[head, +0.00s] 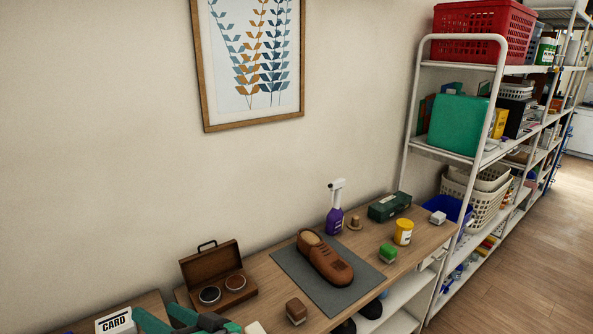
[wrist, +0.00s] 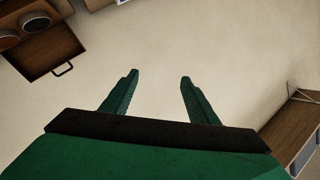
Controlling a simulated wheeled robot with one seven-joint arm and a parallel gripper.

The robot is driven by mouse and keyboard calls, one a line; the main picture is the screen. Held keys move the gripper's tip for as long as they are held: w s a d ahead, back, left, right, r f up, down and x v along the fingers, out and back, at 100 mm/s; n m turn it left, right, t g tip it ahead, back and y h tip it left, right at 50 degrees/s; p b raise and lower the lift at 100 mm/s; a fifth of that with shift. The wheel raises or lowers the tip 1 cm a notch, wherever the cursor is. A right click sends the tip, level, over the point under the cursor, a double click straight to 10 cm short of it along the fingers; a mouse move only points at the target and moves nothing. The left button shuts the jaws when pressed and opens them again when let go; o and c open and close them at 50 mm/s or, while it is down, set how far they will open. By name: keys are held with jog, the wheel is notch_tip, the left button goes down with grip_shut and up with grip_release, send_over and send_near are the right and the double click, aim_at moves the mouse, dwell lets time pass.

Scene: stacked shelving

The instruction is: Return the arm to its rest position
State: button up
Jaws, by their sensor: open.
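My gripper (wrist: 159,77) is in the wrist view, with its two green fingers spread apart and nothing between them. Beyond the fingers is a plain cream surface. Green parts of my arm or gripper also show at the bottom left edge of the head view, in front of the wooden table (head: 262,272). They are near the open brown case (head: 212,262) with two round tins. The case also shows at the top left of the wrist view (wrist: 50,50), apart from the fingers. Most of my arm is out of view.
A brown shoe (head: 325,262) lies on a grey mat (head: 290,268). A purple spray bottle (head: 335,215), a green box (head: 389,206) and a yellow tub (head: 403,232) stand nearby. Loaded shelving (head: 450,152) stands right.

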jog(key=s+d+f+m+t+h, duration=0.3)
jog(key=d+f+m+t+h, duration=0.3)
jog(key=f, duration=0.3)
jog(key=s+d+f+m+t+h, duration=0.3)
jog(key=d+f+m+h, duration=0.25)
jog(key=d+f, duration=0.35)
jog(key=s+d+f+n+h, duration=0.1)
jog(key=s+d+f+n, duration=0.1)
jog(key=s, duration=0.6)
jog(key=s+d+f+n+g+h, duration=0.1)
jog(key=s+d+f+n, duration=0.1)
jog(key=s+d, duration=0.3)
jog(key=s+d+f+n+h, duration=0.1)
jog(key=s+d+f+n, duration=0.1)
jog(key=s, duration=0.9)
notch_tip(320, 180, down, 2)
jog(key=shift+s+d+f+n+g, duration=0.1)
jog(key=shift+s+d+n+g, duration=0.25)
jog(key=shift+d, duration=0.55)
jog(key=shift+o, duration=0.7)
